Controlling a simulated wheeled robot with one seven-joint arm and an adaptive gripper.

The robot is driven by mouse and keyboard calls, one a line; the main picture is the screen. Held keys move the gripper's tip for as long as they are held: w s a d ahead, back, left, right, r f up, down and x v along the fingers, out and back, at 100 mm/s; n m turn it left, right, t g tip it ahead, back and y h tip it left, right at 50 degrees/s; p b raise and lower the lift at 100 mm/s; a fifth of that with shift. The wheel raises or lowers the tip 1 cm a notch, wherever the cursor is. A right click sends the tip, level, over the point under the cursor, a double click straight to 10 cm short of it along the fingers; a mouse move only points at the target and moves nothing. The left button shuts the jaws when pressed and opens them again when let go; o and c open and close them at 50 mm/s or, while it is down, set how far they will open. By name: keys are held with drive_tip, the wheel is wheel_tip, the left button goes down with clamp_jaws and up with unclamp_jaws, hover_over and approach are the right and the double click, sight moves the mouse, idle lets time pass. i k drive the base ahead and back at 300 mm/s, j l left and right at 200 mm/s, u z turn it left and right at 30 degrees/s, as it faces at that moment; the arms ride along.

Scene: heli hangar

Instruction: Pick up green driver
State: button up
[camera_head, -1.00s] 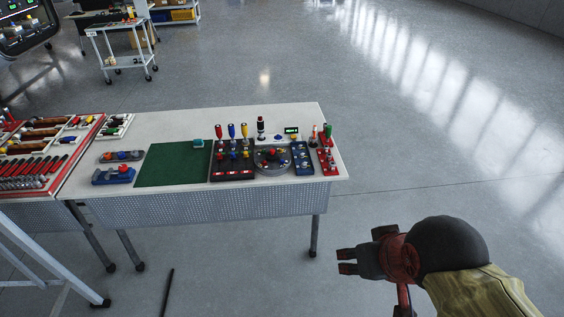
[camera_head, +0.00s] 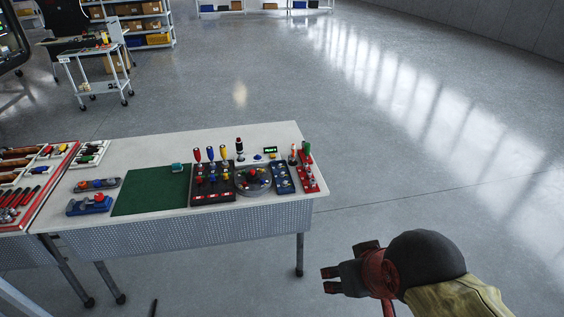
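A small green-handled tool (camera_head: 307,148), which looks like the green driver, stands upright at the right end of the white workbench (camera_head: 150,147), by a red rack (camera_head: 310,180). My gripper (camera_head: 327,280) is at the lower right, in front of and below the bench's right end, well apart from the tool. Its two fingers point left with a gap between them and nothing in it. The lower part of the green tool is too small to make out.
A black rack (camera_head: 213,193) holds red, blue and yellow-handled drivers. A round grey fixture (camera_head: 253,183), a blue tray (camera_head: 283,181) and a green mat (camera_head: 150,192) share the bench. A bench leg (camera_head: 299,255) stands left of my gripper. The floor to the right is clear.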

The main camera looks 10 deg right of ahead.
sight(308, 146)
drive_tip(key=i+l, duration=0.25)
drive_tip(key=l, duration=0.15)
drive_tip(key=i+l, duration=0.25)
drive_tip(key=l, duration=0.15)
drive_tip(key=i+u, duration=0.1)
drive_tip(key=u, duration=0.3)
drive_tip(key=i+l+u, duration=0.1)
drive_tip(key=u, duration=0.25)
drive_tip(key=i+l+u, duration=0.15)
drive_tip(key=i+l, duration=0.25)
drive_tip(key=i+l+u, duration=0.15)
drive_tip(key=i+l, duration=0.2)
drive_tip(key=l, duration=0.15)
drive_tip(key=i+l+u, duration=0.2)
drive_tip(key=l, duration=0.3)
drive_tip(key=i, duration=0.1)
